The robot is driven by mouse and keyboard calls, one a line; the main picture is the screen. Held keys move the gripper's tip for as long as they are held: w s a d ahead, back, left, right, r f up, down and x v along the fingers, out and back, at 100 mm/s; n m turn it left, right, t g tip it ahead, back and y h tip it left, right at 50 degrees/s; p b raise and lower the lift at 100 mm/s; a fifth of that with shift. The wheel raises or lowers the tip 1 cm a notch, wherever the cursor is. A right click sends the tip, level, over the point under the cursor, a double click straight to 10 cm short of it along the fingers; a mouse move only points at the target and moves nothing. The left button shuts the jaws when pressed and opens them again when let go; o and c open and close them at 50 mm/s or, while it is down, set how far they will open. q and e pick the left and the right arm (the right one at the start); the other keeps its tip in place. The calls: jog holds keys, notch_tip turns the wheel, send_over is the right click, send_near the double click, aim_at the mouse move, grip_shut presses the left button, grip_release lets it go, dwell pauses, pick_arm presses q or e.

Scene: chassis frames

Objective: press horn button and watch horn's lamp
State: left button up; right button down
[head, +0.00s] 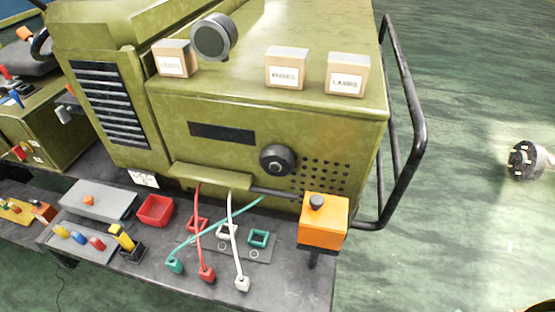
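An orange box (323,222) with a round dark button (316,202) on top stands on a short post at the front right of the bench. The button looks raised and nothing touches it. I cannot read a horn label on it. A round dark-faced lamp-like part (213,38) sits on top of the olive chassis and shows no glow. I cannot tell which part is the horn's lamp. A round pale and dark part (527,160) at the right edge may be the end of my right arm, apart from the bench; its fingers cannot be made out. My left gripper is not in view.
The olive chassis (260,110) bears several small labelled boxes, a black knob (277,160) and a hole grille. A black tube rail (402,130) guards its right side. Red, white and teal cables cross the bench beside a red tray (155,211). Green floor is open at right.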

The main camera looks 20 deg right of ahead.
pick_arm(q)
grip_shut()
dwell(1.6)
